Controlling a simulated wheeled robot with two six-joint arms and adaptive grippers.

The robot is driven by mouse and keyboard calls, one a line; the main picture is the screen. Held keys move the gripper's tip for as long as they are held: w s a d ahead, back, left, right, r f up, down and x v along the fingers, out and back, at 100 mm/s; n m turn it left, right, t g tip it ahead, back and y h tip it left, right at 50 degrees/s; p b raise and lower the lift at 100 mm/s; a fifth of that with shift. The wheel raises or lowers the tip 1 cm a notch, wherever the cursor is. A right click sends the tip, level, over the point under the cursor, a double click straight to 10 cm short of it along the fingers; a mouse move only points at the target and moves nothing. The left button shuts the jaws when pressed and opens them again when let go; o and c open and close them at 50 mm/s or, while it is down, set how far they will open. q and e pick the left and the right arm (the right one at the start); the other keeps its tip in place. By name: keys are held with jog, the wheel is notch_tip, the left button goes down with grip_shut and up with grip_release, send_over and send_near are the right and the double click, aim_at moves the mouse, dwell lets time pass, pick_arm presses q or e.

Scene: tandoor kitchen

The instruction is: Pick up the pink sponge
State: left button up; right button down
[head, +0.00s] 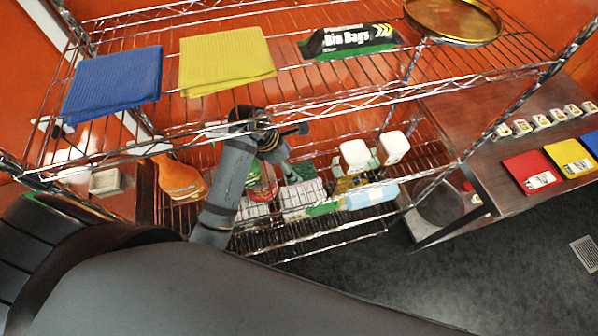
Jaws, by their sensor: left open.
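My left gripper (285,146) reaches up to the wire shelving, just below the front edge of the upper shelf. It is open, and I see nothing between its fingers. I cannot make out a pink sponge; it may be hidden behind my arm or among the goods on the lower shelf. A green pad (304,170) and a red and green item (262,184) sit on that lower shelf, close below the gripper. My right gripper is not in view.
The upper wire shelf (300,84) holds a blue cloth (113,84), a yellow cloth (227,60), bin bags (350,39) and a round golden tray (453,20). Below stand an orange bottle (179,178), white-capped bottles (355,154) and a light blue bottle (371,196). A wooden table (497,165) stands right.

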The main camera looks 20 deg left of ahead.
aim_at(298, 173)
pick_arm(q)
jog(key=shift+w+f, duration=0.1)
jog(key=shift+f, duration=0.2)
jog(key=p+x, duration=0.2)
jog(key=x, duration=0.2)
jog(key=shift+d+f, duration=0.3)
jog(key=shift+f, duration=0.25)
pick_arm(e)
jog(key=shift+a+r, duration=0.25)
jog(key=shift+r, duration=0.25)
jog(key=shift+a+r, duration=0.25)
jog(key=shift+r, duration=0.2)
pick_arm(q)
jog(key=shift+f, duration=0.25)
jog(key=shift+c, duration=0.2)
jog(key=c, duration=0.8)
notch_tip(298, 173, up, 11)
jog(key=shift+f+b, duration=0.2)
jog(key=shift+b, duration=0.9)
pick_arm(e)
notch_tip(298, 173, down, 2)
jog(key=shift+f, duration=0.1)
